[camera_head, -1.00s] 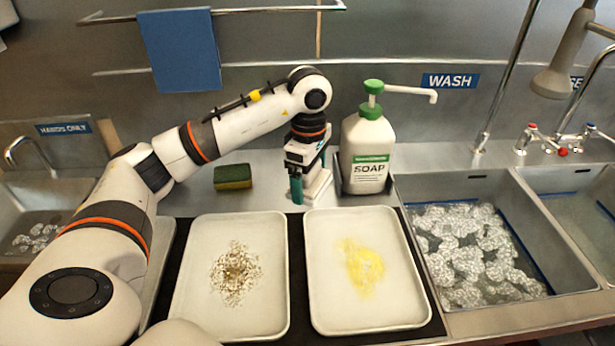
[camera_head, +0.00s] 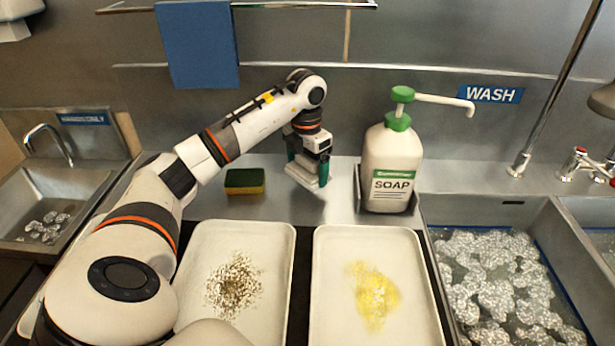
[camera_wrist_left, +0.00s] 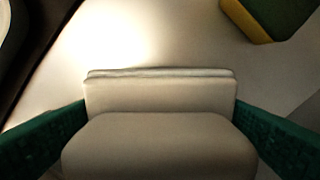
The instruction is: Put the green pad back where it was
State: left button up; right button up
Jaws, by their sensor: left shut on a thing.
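My left gripper (camera_head: 307,168) has green fingertips and is shut on a cream block (camera_head: 301,178), low over the counter behind the trays. In the left wrist view the cream block (camera_wrist_left: 160,145) fills the space between the two green fingers. Its underside is hidden, and I cannot tell if it touches the counter. A green and yellow pad (camera_head: 245,181) lies flat on the counter left of the gripper, apart from it. Its corner shows at the upper right of the left wrist view (camera_wrist_left: 265,18). My right gripper is not in view.
A soap bottle (camera_head: 391,165) stands in a dark holder to the right. Two cream trays (camera_head: 310,230) in front carry dark crumbs and a yellow smear. A sudsy wash sink (camera_head: 440,210) is at right, a small sink (camera_head: 75,180) at far left. Bare counter lies around the gripper.

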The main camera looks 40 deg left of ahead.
aim_at(307, 178)
pick_arm(q)
jog(key=shift+f, duration=1.75)
jog(key=shift+f, duration=0.1)
jog(key=o, duration=0.9)
jog(key=shift+o, duration=0.2)
notch_tip(307, 178, up, 12)
jog(key=shift+s+r, duration=0.15)
